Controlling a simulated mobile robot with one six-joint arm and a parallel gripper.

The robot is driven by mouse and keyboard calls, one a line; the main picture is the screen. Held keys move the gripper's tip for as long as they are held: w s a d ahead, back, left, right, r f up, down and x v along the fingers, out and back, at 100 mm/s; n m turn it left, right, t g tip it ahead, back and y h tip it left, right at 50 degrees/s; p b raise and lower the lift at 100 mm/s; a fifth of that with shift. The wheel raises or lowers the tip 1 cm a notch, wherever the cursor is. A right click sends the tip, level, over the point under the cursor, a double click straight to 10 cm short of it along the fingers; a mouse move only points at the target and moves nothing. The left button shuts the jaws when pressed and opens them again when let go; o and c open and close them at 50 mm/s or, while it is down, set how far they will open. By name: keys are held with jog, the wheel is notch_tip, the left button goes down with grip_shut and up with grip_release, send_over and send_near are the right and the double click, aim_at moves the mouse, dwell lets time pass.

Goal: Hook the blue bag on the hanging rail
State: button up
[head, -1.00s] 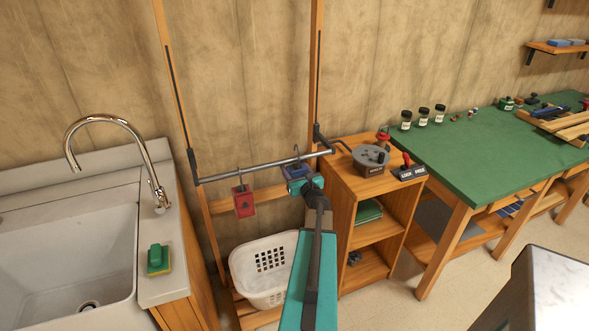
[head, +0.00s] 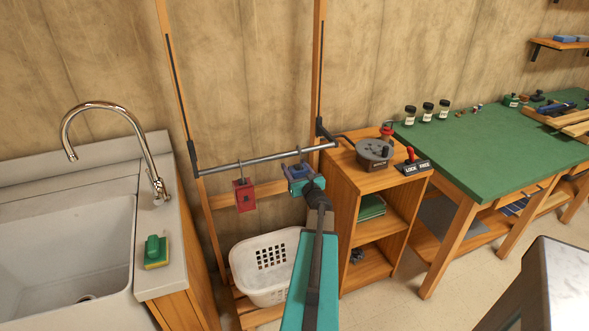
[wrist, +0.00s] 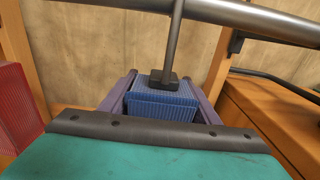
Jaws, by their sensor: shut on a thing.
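The hanging rail (head: 262,158) is a grey metal bar between two wooden posts, and its right part crosses the top of the wrist view (wrist: 250,18). The blue bag (head: 297,169) is small and boxy, with a hook stem (wrist: 175,45) rising from its top. In the wrist view the blue bag (wrist: 162,103) sits between the purple fingers of my gripper (wrist: 160,100), which is shut on it. In the head view my gripper (head: 298,178) is just below the rail's right part. The stem passes close to the rail; its upper end is out of the wrist view.
A red bag (head: 244,195) hangs from the rail to the left. A white basket (head: 265,268) stands below. A wooden shelf unit (head: 372,205) is close on the right, with a grey round device (head: 374,155) on top. A sink (head: 70,240) is at the left.

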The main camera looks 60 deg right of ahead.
dwell(0.3)
jog(key=o, duration=1.4)
jog(key=shift+s, duration=0.1)
jog(key=b+v, duration=0.2)
jog(key=v, duration=1.1)
jog(key=shift+s+a, duration=0.25)
jog(key=shift+a, duration=0.05)
jog(key=shift+s, duration=0.1)
